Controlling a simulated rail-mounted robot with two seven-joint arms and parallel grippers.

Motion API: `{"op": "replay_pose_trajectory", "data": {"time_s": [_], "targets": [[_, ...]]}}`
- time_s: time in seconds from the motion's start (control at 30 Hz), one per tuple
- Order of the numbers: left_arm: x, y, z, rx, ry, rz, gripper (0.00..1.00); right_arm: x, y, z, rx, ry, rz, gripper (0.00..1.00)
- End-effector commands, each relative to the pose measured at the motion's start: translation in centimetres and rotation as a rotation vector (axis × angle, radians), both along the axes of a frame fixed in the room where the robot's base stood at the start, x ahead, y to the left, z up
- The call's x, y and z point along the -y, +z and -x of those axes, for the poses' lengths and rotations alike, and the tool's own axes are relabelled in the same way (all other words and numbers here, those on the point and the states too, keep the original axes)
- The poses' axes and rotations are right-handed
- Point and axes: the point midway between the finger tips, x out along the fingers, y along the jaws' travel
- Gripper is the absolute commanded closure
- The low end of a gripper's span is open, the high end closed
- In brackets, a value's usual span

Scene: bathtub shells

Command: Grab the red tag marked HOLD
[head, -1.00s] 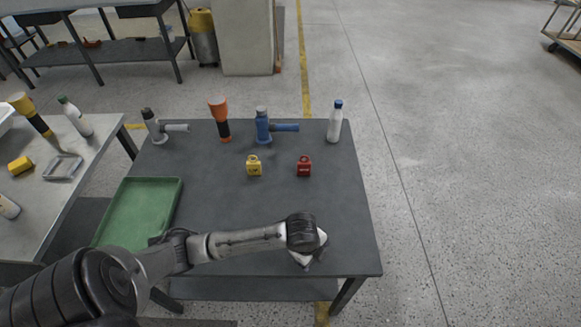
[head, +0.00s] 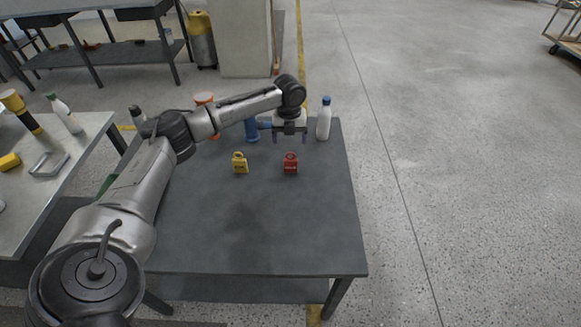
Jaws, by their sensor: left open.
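The red tag (head: 290,164) stands on the dark grey table, right of a similar yellow tag (head: 240,164). Its marking is too small to read. My left gripper (head: 289,139) is open, pointing down, just behind and above the red tag in the head view. Its fingers look apart from the tag, and nothing shows between them. My right gripper is not in view.
The dark table (head: 250,225) has clear room in front of the tags. A white bottle with a blue cap (head: 324,120) stands right of my gripper. A blue tool (head: 251,129) and an orange-topped item (head: 204,99) are partly hidden behind my arm. The green tray (head: 106,184) is mostly covered.

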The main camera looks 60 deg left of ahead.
Motion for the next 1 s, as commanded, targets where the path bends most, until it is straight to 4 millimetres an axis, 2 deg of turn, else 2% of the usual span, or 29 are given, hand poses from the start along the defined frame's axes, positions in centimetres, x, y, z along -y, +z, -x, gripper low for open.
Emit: {"op": "replay_pose_trajectory", "data": {"time_s": [0.03, 0.2, 0.33, 0.67, 1.0], "targets": [[0.1, -1.3, 0.0, -0.004, -0.001, 0.0, 0.17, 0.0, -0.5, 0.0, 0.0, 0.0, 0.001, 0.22], [0.1, -3.8, 0.0, -0.001, 0.0, 0.0, 0.17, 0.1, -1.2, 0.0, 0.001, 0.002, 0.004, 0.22], [0.1, -4.9, -0.1, -0.002, 0.0, 0.0, 0.17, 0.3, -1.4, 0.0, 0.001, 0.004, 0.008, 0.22], [0.0, -6.2, -0.2, 0.0, 0.001, 0.0, 0.17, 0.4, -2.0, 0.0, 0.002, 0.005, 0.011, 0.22], [-0.3, -10.4, -0.5, -0.001, -0.001, -0.001, 0.17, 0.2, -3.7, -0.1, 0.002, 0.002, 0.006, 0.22]]}}
